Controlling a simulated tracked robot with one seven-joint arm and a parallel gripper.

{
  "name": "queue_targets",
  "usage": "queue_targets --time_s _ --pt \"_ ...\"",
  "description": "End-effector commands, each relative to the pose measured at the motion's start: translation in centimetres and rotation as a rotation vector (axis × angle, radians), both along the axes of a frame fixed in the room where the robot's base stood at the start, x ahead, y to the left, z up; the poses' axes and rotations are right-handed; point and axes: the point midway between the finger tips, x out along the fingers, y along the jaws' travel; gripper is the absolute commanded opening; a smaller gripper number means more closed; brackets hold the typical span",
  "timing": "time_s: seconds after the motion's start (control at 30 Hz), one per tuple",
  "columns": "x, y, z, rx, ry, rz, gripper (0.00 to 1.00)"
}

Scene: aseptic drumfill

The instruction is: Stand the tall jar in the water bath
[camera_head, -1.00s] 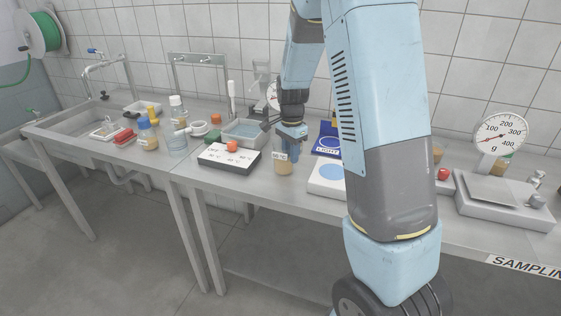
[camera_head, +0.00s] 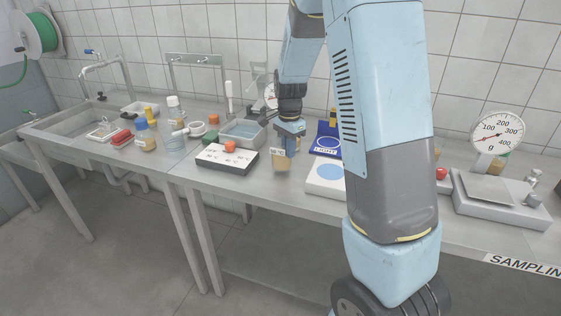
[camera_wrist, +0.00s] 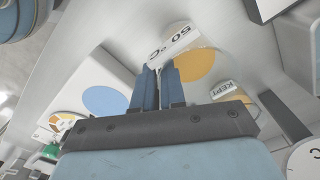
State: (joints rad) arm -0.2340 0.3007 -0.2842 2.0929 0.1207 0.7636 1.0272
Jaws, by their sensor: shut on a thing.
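The tall jar (camera_head: 281,161) has a pale label and amber-brown contents. My gripper (camera_head: 288,150) is shut on its upper part and holds it upright, seemingly just above the bench. In the wrist view my fingers (camera_wrist: 158,78) are together by a label reading 50 °C; the jar's amber contents (camera_wrist: 197,66) show as a round patch beside them. The water bath, seemingly the grey open rectangular tub (camera_head: 240,133), stands behind and to the left of the jar, apart from it. Its inside is partly visible.
A white box with an orange knob (camera_head: 226,158) lies left of the jar, in front of the tub. A white pad with a blue disc (camera_head: 325,175) is at right, near a blue LIGHT card (camera_head: 326,145). Bottles (camera_head: 173,140) stand left; a scale (camera_head: 497,190) stands far right.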

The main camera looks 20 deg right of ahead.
Motion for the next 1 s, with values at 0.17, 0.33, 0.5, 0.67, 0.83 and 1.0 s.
queue_targets --time_s 0.17,0.33,0.5,0.67,0.83,1.0 --pt "0.1 0.0 1.0 0.000 -0.003 -0.001 0.00" --pt "0.1 0.0 1.9 0.000 -0.003 -0.001 0.00" --pt "0.1 0.0 2.9 0.000 -0.002 -0.001 0.00" --pt "0.0 0.0 3.7 0.000 -0.002 0.000 0.00" --pt "0.1 0.0 4.6 0.000 -0.002 0.000 0.00" --pt "0.1 0.0 5.5 0.000 -0.003 0.000 0.00"
